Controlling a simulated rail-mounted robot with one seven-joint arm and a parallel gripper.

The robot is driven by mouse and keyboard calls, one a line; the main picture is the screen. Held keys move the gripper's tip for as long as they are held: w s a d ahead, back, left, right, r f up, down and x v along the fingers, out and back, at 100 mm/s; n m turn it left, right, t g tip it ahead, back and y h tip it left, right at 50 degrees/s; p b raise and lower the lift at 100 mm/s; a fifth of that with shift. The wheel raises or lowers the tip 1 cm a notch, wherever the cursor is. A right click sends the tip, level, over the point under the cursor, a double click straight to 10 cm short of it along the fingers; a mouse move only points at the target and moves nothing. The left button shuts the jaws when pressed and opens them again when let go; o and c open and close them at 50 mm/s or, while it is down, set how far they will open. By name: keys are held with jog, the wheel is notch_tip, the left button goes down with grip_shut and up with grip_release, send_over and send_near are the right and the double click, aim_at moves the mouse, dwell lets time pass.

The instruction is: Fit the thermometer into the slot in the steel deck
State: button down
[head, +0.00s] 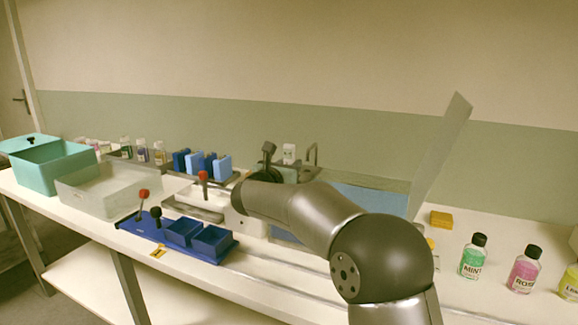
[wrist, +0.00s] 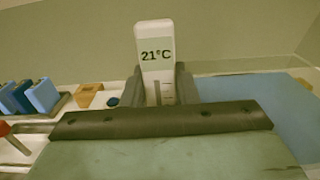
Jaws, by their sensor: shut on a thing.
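The thermometer (wrist: 155,42) is a white upright piece reading 21°C. In the wrist view it stands between the two dark fingers of my gripper (wrist: 158,88), which is shut on its lower part. In the head view a small white top (head: 289,150), likely the thermometer, shows beyond my arm. My gripper is mostly hidden there behind my arm links. I cannot make out the slot in the steel deck in either view, and I cannot tell whether the thermometer's lower end touches anything.
Blue blocks (head: 208,163) stand in a rack left of my arm. Blue open trays (head: 212,243) and red-knobbed levers (head: 203,177) are nearer the front. A tilted panel (head: 440,155) rises at right. Bottles (head: 474,258) stand on the right bench. A teal box (head: 50,168) is far left.

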jog(key=c, duration=1.1)
grip_release()
jog(key=shift+o, duration=0.2)
jog(key=b+v, duration=0.1)
jog(key=v, duration=1.6)
jog(key=shift+s, duration=0.2)
